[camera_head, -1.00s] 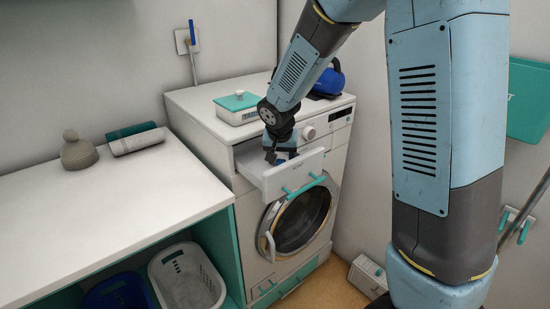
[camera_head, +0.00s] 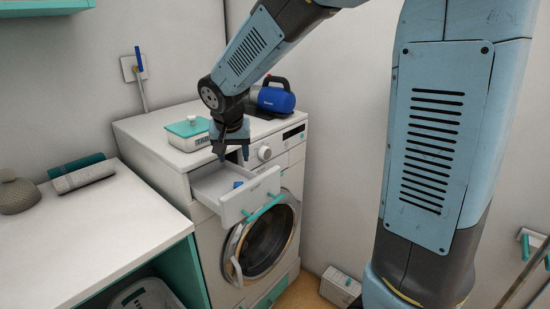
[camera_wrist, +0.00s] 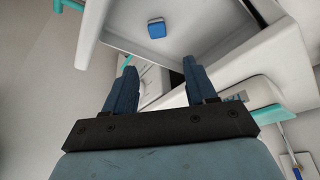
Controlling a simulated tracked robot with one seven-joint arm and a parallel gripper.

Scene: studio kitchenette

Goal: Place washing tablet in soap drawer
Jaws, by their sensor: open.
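The washing tablet (camera_head: 238,184) is a small blue block lying inside the pulled-out white soap drawer (camera_head: 232,208) of the washing machine. In the wrist view the tablet (camera_wrist: 156,28) lies on the drawer floor (camera_wrist: 190,32), beyond my fingertips. My gripper (camera_head: 234,158) is above the rear part of the drawer, apart from the tablet. Its two fingers are spread with nothing between them, as the wrist view of my gripper (camera_wrist: 160,65) also shows.
The washing machine (camera_head: 150,128) carries a teal-lidded white box (camera_head: 188,138) and a blue bottle (camera_head: 277,99). A white counter (camera_head: 75,235) on the left holds rolled towels (camera_head: 83,176) and a grey-brown pot (camera_head: 18,194). The round door is below the drawer.

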